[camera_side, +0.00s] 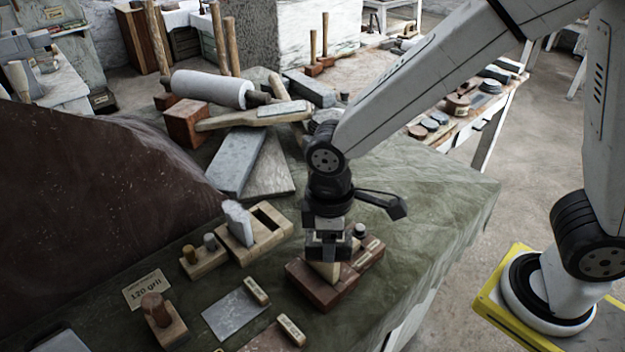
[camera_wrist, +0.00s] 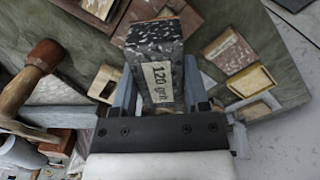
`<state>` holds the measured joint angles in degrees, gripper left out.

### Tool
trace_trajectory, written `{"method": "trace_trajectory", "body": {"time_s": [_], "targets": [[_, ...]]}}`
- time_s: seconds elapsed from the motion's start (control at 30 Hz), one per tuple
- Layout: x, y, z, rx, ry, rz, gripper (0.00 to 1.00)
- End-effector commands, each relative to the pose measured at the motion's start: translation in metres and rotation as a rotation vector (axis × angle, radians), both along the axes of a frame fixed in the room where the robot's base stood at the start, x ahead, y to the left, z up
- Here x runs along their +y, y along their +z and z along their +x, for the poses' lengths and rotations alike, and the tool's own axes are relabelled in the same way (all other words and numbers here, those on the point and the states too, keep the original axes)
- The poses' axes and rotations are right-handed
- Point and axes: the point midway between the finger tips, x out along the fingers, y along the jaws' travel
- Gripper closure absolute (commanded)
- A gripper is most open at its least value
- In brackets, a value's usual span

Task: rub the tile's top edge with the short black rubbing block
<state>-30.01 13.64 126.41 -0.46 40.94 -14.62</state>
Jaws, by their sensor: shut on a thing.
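My gripper (camera_side: 328,248) is shut on a dark, pale-flecked block. In the wrist view the block (camera_wrist: 157,70) sits between the two fingers, with a "120 grit" label on its face. In the side view the fingers mostly hide it. They are just above a red-brown wooden holder (camera_side: 308,288), and I cannot tell whether the block touches it. A whitish tile (camera_side: 238,222) stands upright in a slotted pale wooden stand (camera_side: 262,240), left of my gripper, with its top edge exposed. I cannot make out the tile surely in the wrist view.
A "120 grit" card (camera_side: 147,290), a handled wooden block (camera_side: 160,318) and a flat grey slab (camera_side: 236,314) with a small labelled block (camera_side: 256,290) lie at the front left. Stone slabs (camera_side: 240,160) and a roller (camera_side: 210,88) lie behind. The cloth is clear on the right.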

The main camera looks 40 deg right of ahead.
Motion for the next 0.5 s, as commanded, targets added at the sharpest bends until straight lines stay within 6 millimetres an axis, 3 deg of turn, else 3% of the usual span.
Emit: {"method": "trace_trajectory", "body": {"time_s": [0.5], "targets": [[0.0060, -0.0012, 0.0060, -0.001, 0.000, 0.001, 1.00]]}}
